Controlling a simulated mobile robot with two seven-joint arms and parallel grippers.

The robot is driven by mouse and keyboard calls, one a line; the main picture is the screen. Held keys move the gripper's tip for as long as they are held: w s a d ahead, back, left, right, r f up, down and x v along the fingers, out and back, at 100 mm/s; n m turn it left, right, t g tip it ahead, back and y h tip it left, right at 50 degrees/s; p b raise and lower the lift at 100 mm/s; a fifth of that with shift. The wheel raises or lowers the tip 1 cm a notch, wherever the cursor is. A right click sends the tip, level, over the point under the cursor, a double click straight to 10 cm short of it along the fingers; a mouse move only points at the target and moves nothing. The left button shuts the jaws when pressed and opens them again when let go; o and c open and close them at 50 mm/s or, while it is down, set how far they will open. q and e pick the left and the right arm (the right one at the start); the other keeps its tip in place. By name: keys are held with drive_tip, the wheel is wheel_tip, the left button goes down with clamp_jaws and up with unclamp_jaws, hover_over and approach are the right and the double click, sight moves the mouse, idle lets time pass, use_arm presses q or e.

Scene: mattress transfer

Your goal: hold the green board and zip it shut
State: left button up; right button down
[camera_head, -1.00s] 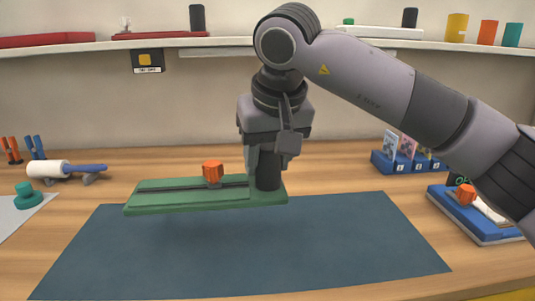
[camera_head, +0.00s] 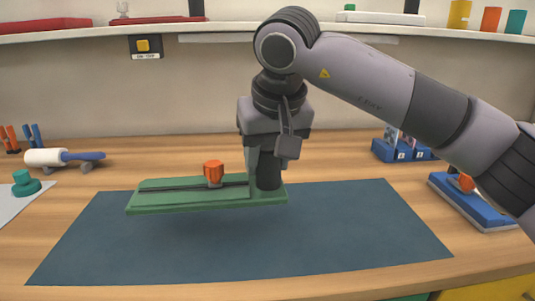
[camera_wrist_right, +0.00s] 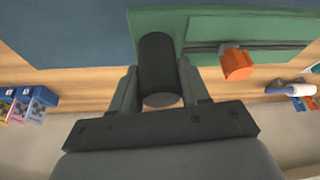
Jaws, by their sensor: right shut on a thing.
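The green board (camera_head: 190,205) is held level above the dark blue mat, with a shadow below it. A dark zip track (camera_head: 165,188) runs along its top, with an orange slider (camera_head: 214,173) partway along, left of my gripper. My right gripper (camera_head: 267,172) is shut on a black upright handle (camera_head: 268,181) at the board's right end. In the right wrist view the handle (camera_wrist_right: 159,65) is between the fingers, and the orange slider (camera_wrist_right: 237,65) is to the right, clear of them. My left gripper is in no view.
The blue mat (camera_head: 330,245) is bare. A roller with a blue handle (camera_head: 70,157) and a teal knob (camera_head: 25,183) are at the left. A blue card holder (camera_head: 390,150) and a blue tray with an orange piece (camera_head: 475,205) are at the right. A shelf (camera_head: 230,30) crosses the back.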

sight(268, 191)
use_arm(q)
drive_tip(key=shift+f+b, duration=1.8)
use_arm(e)
drive_tip(key=shift+f, duration=3.25)
drive_tip(key=shift+f, duration=0.25)
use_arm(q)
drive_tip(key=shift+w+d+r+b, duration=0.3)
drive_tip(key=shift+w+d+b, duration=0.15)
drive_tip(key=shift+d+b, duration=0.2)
use_arm(e)
drive_tip(key=shift+f, duration=0.75)
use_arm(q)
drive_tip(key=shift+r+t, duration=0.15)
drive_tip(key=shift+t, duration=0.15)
